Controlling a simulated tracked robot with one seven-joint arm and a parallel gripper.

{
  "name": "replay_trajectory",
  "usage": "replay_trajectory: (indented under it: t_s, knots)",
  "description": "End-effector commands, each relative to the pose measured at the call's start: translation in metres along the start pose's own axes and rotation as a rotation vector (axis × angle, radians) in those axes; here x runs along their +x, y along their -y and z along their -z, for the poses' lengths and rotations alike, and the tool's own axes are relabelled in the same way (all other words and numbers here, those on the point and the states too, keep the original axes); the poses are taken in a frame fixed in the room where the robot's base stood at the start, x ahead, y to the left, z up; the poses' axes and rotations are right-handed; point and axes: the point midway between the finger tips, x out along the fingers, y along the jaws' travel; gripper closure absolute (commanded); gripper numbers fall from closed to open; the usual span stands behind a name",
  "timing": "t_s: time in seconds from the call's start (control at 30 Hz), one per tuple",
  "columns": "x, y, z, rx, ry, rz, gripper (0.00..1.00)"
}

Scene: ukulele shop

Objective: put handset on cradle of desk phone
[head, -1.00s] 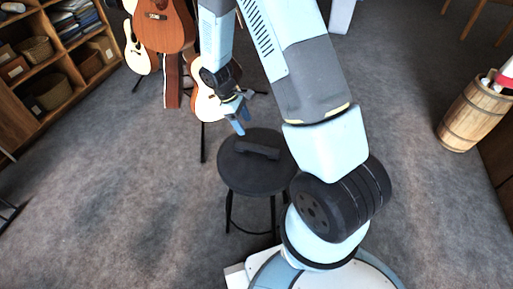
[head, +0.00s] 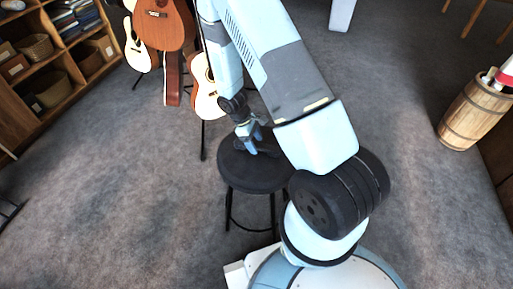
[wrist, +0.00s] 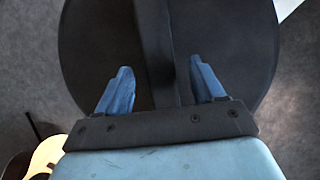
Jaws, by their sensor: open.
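A dark handset (head: 271,151) lies on the round black seat of a stool (head: 248,179). In the head view my gripper (head: 255,149) is over it and hides part of it. In the wrist view the handset (wrist: 153,35) runs as a dark bar between the two blue fingers of my gripper (wrist: 160,72). The fingers are open, one on each side of it, with gaps to both sides. I cannot tell how far above the seat the fingertips are. No desk phone or cradle can be made out in these frames.
Guitars on stands (head: 165,28) are behind the stool. A wooden shelf unit with baskets (head: 52,88) stands at the left. A wooden barrel (head: 473,113) stands at the right. The grey carpet around the stool is largely clear.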

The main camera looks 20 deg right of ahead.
Motion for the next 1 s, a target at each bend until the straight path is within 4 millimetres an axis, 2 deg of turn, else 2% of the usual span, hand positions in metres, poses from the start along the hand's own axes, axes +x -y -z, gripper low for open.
replay_trajectory:
  t_s: [0.2, 0.5, 1.0]
  knots:
    - [0.02, 0.0, 0.0, 0.0, 0.001, 0.0, 0.32]
    - [0.021, 0.0, 0.0, 0.0, 0.0, -0.001, 0.33]
    - [0.021, 0.0, 0.001, -0.001, 0.0, -0.001, 0.81]
